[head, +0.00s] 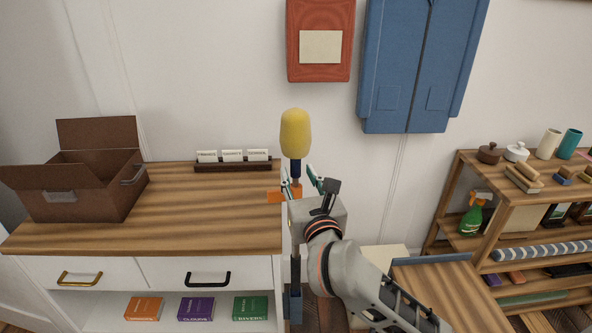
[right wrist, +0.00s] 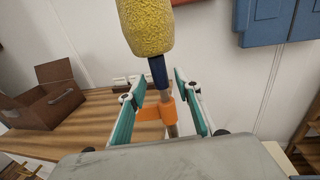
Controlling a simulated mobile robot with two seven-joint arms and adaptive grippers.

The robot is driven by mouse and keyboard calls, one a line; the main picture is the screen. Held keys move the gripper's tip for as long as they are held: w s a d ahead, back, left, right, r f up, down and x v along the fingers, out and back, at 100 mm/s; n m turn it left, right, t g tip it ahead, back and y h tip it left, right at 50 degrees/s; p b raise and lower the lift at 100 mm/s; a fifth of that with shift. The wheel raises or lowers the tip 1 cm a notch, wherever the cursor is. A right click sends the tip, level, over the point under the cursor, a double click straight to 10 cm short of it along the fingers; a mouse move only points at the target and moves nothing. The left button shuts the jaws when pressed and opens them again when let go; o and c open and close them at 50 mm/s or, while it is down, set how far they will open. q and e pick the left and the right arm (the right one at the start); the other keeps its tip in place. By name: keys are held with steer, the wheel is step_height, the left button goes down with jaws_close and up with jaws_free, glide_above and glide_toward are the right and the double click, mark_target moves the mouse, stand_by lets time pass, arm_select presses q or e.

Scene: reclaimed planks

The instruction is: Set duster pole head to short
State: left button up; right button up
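The duster pole stands upright at the right end of the wooden-topped cabinet. Its fuzzy yellow head (head: 295,133) is on top, with a dark blue collar (head: 294,169) below. The yellow head (right wrist: 147,25) and collar (right wrist: 158,72) also fill the upper middle of the right wrist view. An orange clip (right wrist: 153,112) is around the pole under the collar. My right gripper (head: 298,179) is open, its teal fingers on either side of the pole just below the head. In the right wrist view, gaps show between fingers and pole. My left gripper is not in view.
The cabinet top (head: 190,215) carries an open brown box (head: 85,195) and a card rack (head: 232,166). A red box (head: 320,70) and a blue cabinet (head: 418,60) hang on the wall. A shelf (head: 510,200) with bottles and jars stands at the right.

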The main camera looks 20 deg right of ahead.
steer(key=s+a, duration=0.1)
steer(key=s, duration=0.7)
steer(key=shift+s, duration=0.3)
steer(key=shift+d, duration=0.1)
